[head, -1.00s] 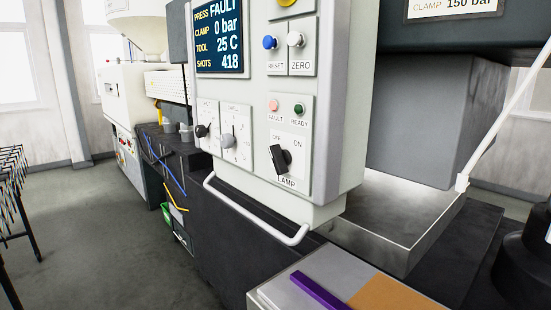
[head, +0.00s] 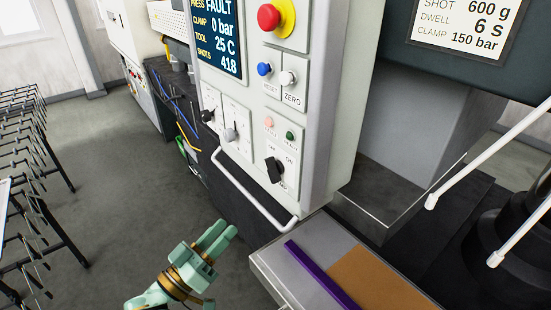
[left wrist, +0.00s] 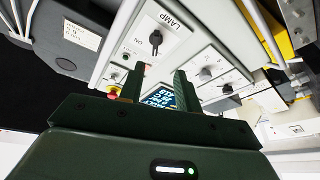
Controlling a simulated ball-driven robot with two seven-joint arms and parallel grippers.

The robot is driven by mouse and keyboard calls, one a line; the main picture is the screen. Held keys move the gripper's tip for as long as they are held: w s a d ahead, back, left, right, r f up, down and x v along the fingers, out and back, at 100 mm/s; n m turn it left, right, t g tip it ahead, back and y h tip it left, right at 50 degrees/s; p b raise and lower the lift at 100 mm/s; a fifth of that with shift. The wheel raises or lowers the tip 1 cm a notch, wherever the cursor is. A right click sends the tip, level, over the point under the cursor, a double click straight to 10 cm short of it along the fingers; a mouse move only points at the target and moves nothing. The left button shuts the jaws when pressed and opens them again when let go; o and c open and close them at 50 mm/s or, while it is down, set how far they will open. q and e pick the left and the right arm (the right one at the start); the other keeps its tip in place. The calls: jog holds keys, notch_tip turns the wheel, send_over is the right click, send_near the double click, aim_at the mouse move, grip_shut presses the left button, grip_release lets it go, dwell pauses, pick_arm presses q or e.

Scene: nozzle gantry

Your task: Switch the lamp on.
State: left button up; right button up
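The LAMP switch (head: 273,170) is a black rotary knob low on the white control panel (head: 318,110). Its upper end leans left, toward the OFF mark; ON is at its right. In the left wrist view the LAMP switch (left wrist: 154,44) is seen upside down, beyond the fingers. My left gripper (head: 224,230) is below and left of the panel in the head view, apart from the switch. Its two fingers show a gap with nothing between them, also in the left wrist view (left wrist: 158,88). My right gripper is not in view.
A white handrail (head: 250,192) runs under the panel's lower edge. A red button (head: 268,17) and blue RESET button (head: 264,69) sit above the switch. A box with a purple bar (head: 320,275) stands in front. A black rack (head: 35,150) is at left; floor between is clear.

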pick_arm(q)
jog(key=n, duration=0.1)
jog(key=p, duration=0.4)
send_near(269, 175)
jog(key=x, duration=0.8)
jog(key=shift+w+d+r, duration=0.1)
jog(key=shift+r, duration=0.1)
jog(key=shift+w+d+r, duration=0.15)
jog(key=shift+w+d, duration=0.35)
jog(key=c, duration=0.6)
